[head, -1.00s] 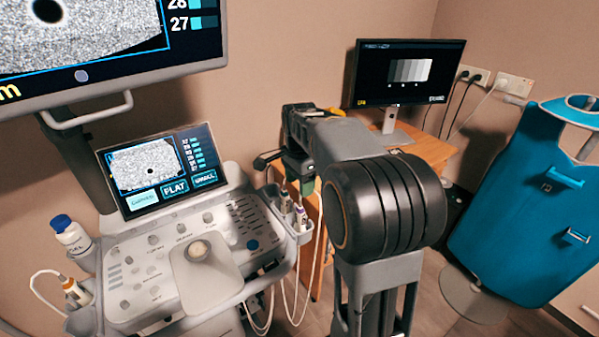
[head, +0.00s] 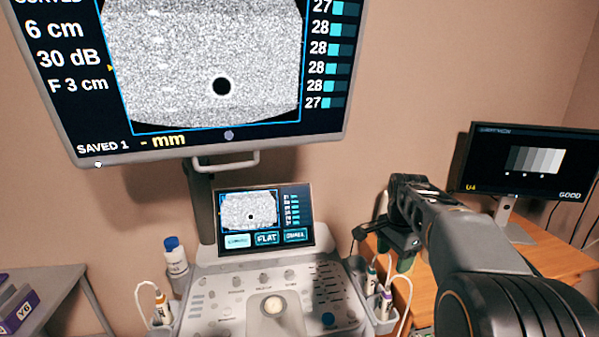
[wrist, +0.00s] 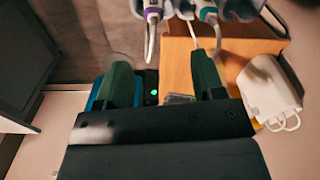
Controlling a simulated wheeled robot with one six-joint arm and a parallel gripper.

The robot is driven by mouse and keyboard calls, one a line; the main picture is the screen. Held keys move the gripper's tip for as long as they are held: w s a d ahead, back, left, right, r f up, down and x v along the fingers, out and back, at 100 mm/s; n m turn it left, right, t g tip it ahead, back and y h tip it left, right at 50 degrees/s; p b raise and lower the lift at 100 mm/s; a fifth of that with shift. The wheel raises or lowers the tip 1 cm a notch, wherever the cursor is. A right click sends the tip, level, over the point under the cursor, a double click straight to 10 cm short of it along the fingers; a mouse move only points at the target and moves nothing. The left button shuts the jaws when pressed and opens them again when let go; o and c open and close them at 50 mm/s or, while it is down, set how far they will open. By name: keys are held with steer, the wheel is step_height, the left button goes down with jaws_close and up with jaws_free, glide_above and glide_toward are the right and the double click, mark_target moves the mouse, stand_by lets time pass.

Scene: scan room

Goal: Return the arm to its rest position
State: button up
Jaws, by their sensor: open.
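My arm reaches in from the lower right of the head view, folded at the elbow. My gripper (head: 403,264) points down beside the right side of the ultrasound console, partly hidden by its own wrist. In the wrist view my gripper (wrist: 162,84) shows two green fingers set wide apart. They are open, with nothing held between them.
The console (head: 250,300) stands centre under a large monitor (head: 230,150). Probes (head: 385,300) hang in its right holder, close to my gripper. A wooden desk (head: 545,258) with a second screen (head: 525,165) is at right. A gel bottle (head: 176,258) stands left.

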steer(key=s+a+f+n+t+p, duration=0.1)
steer(key=s+a+n+p, duration=0.1)
steer(key=s+a+n, duration=0.2)
steer(key=s+a+f+n+t+p, duration=0.1)
steer(key=s+a+n, duration=0.4)
steer(key=s+n, duration=0.5)
steer(key=shift+s+a+f+t+p, duration=0.25)
steer(key=shift+s+t+p, duration=0.2)
steer(key=shift+s, duration=0.9)
